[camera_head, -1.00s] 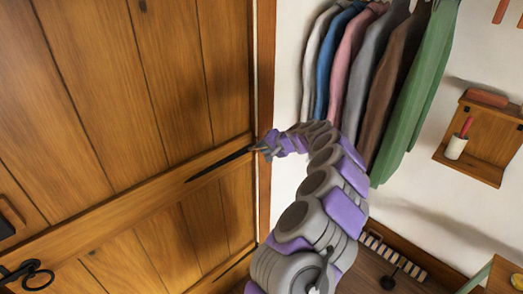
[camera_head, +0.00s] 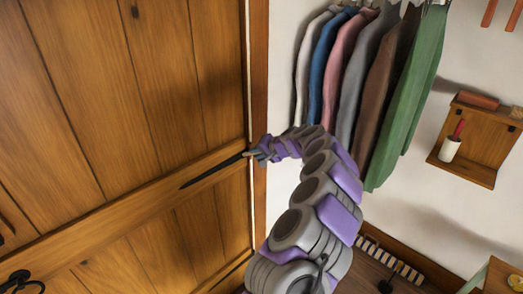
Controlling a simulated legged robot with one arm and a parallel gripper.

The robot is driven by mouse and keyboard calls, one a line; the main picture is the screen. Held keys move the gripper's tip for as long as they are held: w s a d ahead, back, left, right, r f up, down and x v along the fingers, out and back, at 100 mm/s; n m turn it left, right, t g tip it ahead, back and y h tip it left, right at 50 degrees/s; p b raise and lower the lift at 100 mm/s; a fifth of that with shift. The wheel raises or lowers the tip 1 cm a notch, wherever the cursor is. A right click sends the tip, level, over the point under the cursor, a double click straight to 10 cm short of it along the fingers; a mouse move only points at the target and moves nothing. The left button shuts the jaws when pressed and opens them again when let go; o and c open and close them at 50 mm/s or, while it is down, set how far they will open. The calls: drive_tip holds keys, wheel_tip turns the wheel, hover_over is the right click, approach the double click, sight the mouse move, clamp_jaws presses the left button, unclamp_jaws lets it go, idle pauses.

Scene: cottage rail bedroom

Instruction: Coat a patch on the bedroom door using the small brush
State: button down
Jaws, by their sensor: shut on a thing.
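The brown plank bedroom door (camera_head: 110,120) fills the left half of the view. A long black strap hinge (camera_head: 213,173) lies on its middle rail. My gripper (camera_head: 251,153) is at the door's right edge, by the wide end of this hinge. It is shut on what appears to be the small brush, which is too small and too dark against the hinge to make out. I cannot tell whether it touches the door. No coated patch can be made out. A red-handled tool (camera_head: 459,128) stands in a white cup (camera_head: 449,150) on the wall.
Several clothes (camera_head: 375,90) hang on the wall right of the door, close behind my arm. A wooden wall shelf (camera_head: 480,165) holds the cup. A small table (camera_head: 500,275) stands at lower right. A black door handle (camera_head: 22,283) is at lower left.

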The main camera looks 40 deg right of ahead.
drive_tip(key=a, duration=0.2)
drive_tip(key=a+p, duration=0.1)
drive_tip(key=shift+s+a, duration=0.2)
drive_tip(key=shift+a, duration=0.15)
drive_tip(key=s, duration=0.6)
drive_tip(key=shift+d+p, duration=0.25)
drive_tip(key=shift+p, duration=0.1)
drive_tip(key=shift+s, duration=0.1)
idle(0.4)
drive_tip(key=s, duration=0.2)
drive_tip(key=shift+s+d, duration=0.15)
drive_tip(key=shift+s, duration=0.25)
idle(0.5)
